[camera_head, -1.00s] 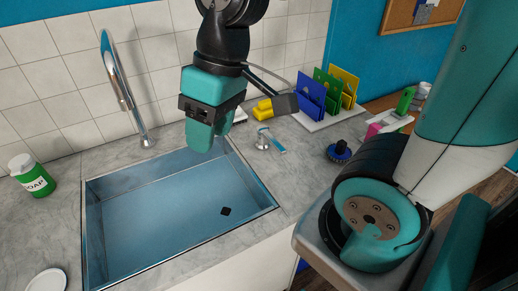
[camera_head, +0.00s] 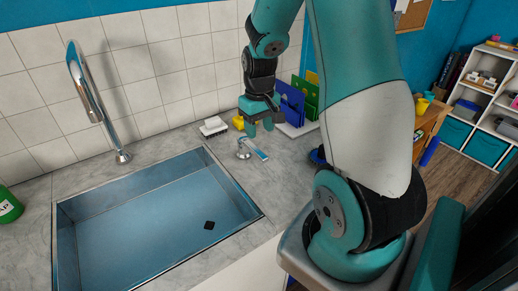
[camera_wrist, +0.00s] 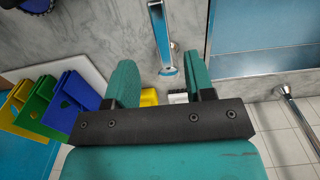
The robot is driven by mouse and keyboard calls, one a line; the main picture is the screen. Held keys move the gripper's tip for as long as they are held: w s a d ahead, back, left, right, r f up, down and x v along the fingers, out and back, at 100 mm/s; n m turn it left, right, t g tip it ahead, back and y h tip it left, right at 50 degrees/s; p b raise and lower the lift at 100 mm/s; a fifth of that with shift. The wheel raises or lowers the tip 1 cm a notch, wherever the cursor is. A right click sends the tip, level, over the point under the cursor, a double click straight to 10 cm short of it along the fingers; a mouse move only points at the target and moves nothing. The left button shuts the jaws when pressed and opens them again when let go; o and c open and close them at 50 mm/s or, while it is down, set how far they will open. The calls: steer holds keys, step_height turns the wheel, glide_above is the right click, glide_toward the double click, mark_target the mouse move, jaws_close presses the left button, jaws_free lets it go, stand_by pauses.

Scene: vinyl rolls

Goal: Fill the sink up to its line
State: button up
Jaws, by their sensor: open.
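The steel sink (camera_head: 130,235) is set in the grey counter, with a dark square drain (camera_head: 209,225) on its floor. Its bottom looks bluish; I cannot tell how much water is in it, and no fill line can be made out. The chrome tap (camera_head: 92,100) arches over the back edge, with no stream visible. A small lever (camera_head: 256,151) with a pale blue handle stands right of the sink. My gripper (camera_head: 260,127) is open and empty, just behind and above the lever. In the wrist view the lever (camera_wrist: 161,40) appears between and beyond the fingertips.
A white sponge or brush (camera_head: 213,127) and a yellow item (camera_head: 238,122) lie by the wall. Blue, green and yellow holders (camera_wrist: 52,100) stand on a white board right of my gripper. A green soap bottle (camera_head: 8,206) is at the left. The counter before the lever is clear.

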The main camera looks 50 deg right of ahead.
mark_target(259, 152)
step_height(259, 152, down, 8)
stand_by(0.4)
jaws_close()
